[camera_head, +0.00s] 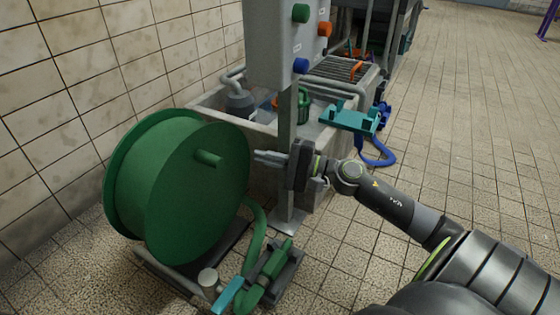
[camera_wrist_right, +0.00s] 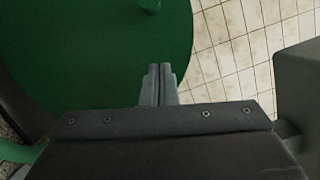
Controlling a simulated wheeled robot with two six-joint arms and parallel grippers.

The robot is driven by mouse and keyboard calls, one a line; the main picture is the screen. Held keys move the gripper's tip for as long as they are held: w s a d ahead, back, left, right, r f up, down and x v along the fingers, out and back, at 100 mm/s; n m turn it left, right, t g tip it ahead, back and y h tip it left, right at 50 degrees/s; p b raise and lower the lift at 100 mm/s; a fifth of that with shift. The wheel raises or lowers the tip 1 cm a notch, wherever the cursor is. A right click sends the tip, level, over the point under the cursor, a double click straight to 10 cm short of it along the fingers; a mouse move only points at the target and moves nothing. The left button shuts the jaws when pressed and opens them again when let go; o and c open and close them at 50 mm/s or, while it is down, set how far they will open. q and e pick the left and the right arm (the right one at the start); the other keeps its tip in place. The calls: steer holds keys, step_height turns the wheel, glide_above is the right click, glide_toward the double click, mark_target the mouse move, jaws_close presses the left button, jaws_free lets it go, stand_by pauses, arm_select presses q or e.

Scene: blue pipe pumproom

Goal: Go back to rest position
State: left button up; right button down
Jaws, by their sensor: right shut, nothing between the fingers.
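My right gripper (camera_head: 268,157) is shut and empty. In the head view its fingertips point left, just beside the right rim of a large green hose reel (camera_head: 170,190). I cannot tell whether they touch it. In the right wrist view the shut fingers (camera_wrist_right: 158,80) stand in front of the reel's green face (camera_wrist_right: 100,50), with its handle knob (camera_wrist_right: 150,4) at the top edge. My right arm reaches in from the lower right of the head view. My left gripper is not in view.
A grey post (camera_head: 287,150) carries a control box (camera_head: 277,45) with coloured knobs just behind my gripper. A concrete basin (camera_head: 325,125) and teal bracket (camera_head: 355,118) stand behind. A green hose and nozzle (camera_head: 273,260) lie below. Tiled floor at the right (camera_head: 480,120) is clear.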

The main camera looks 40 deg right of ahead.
steer(key=shift+v, duration=1.6)
steer(key=shift+r, duration=0.1)
